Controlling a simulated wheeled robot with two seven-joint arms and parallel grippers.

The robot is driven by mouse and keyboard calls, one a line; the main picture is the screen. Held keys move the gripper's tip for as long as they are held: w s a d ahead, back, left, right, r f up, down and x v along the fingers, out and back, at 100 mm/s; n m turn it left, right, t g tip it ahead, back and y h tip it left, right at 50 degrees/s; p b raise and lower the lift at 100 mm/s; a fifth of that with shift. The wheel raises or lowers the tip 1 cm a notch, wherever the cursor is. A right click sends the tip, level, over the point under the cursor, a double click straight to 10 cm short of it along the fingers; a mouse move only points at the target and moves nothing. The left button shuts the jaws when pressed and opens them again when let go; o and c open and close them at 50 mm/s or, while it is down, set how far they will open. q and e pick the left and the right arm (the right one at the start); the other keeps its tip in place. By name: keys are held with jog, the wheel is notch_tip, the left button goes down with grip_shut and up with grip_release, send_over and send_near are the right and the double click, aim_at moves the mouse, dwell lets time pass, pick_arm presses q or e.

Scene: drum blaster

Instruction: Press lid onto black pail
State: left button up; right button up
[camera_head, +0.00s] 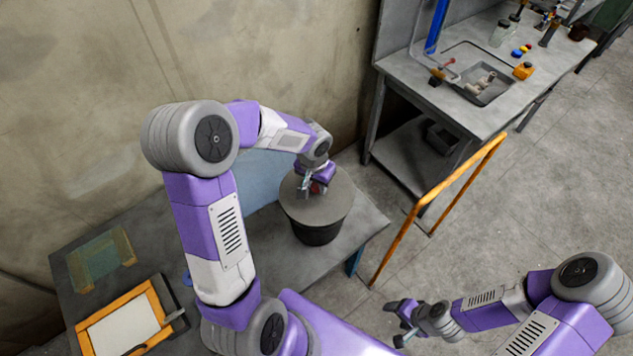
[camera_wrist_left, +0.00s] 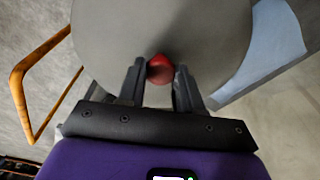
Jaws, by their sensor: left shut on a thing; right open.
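The black pail (camera_head: 316,235) stands upright on the grey table near its right end. A round grey lid (camera_head: 330,200) covers the pail's top in the head view. Whether it is fully seated on the rim I cannot tell. The lid (camera_wrist_left: 215,40) fills the upper middle of the left wrist view, with a red knob (camera_wrist_left: 160,68) at its centre. My left gripper (camera_head: 313,190) reaches down over the lid, and its fingers (camera_wrist_left: 160,82) are shut on the red knob. My right gripper (camera_head: 402,322) is open and empty, well away from the pail at the lower right.
The table (camera_head: 368,220) also holds a wooden frame (camera_head: 118,322) and a greenish taped piece (camera_head: 100,262) at its left. An orange rail (camera_head: 440,190) stands right of the table. A bench with a sink (camera_head: 483,78) stands behind. Open floor lies at right.

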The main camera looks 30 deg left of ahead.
pick_arm(q)
jog(key=o, duration=1.2)
jog(key=r, duration=0.5)
jog(key=s+r+p, duration=0.1)
jog(key=r, duration=0.1)
jog(key=shift+r, duration=0.3)
jog(key=shift+c, duration=0.2)
